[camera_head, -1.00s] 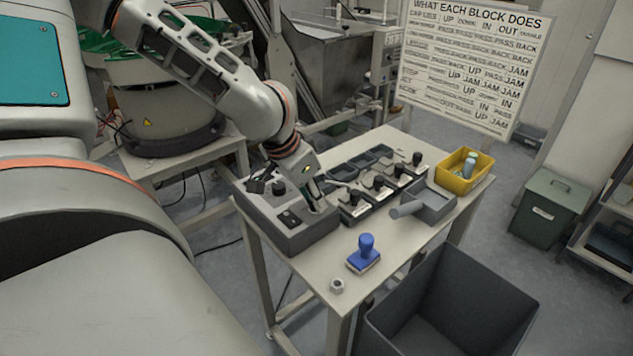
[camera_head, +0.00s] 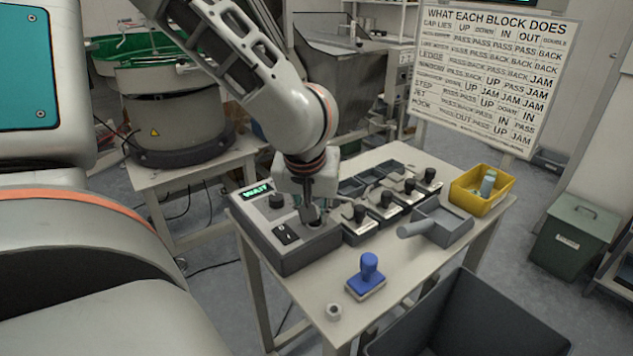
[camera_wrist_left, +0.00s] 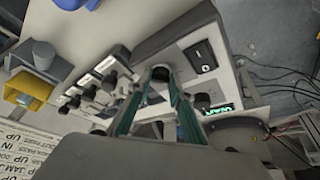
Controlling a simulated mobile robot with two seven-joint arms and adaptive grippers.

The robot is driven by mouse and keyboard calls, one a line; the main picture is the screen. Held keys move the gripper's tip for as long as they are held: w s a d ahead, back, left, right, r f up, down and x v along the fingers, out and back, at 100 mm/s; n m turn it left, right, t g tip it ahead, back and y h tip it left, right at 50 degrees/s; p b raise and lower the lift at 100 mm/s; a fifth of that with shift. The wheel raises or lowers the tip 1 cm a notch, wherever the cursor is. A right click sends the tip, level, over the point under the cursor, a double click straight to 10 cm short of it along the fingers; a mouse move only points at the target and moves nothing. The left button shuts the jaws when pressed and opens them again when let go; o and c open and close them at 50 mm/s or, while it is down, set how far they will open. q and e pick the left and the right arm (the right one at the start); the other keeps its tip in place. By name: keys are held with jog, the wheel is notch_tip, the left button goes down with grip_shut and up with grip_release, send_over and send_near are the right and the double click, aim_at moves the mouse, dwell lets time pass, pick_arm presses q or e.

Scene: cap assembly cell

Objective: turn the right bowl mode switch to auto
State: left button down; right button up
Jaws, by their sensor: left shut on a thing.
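A grey control box (camera_head: 290,262) stands at the near left end of the table. On its top are a lit green display (camera_head: 257,192), a dark round knob (camera_head: 276,201) and a black rocker switch (camera_head: 287,233). My left gripper (camera_head: 313,217) points down at the box's right part. In the left wrist view its two fingers close around another dark round knob (camera_wrist_left: 160,73), on the same panel as the rocker (camera_wrist_left: 200,56). In the head view the gripper mostly hides that knob, and no setting marks are readable. My right gripper is not in view.
Several small black-knobbed units (camera_head: 385,200) stand right of the box. Further right are a grey tray (camera_head: 445,222) and a yellow bin (camera_head: 480,198). A blue-handled stamp (camera_head: 368,275) and a small nut (camera_head: 334,312) lie on the near table. A large dark bin (camera_head: 475,325) stands in front.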

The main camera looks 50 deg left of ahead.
pick_arm(q)
jog(key=shift+n, duration=0.3)
jog(key=c, duration=1.8)
grip_release()
jog(key=shift+r, duration=0.3)
jog(key=v, duration=1.1)
jog(key=shift+d+r, duration=0.2)
jog(key=shift+s+f, duration=0.1)
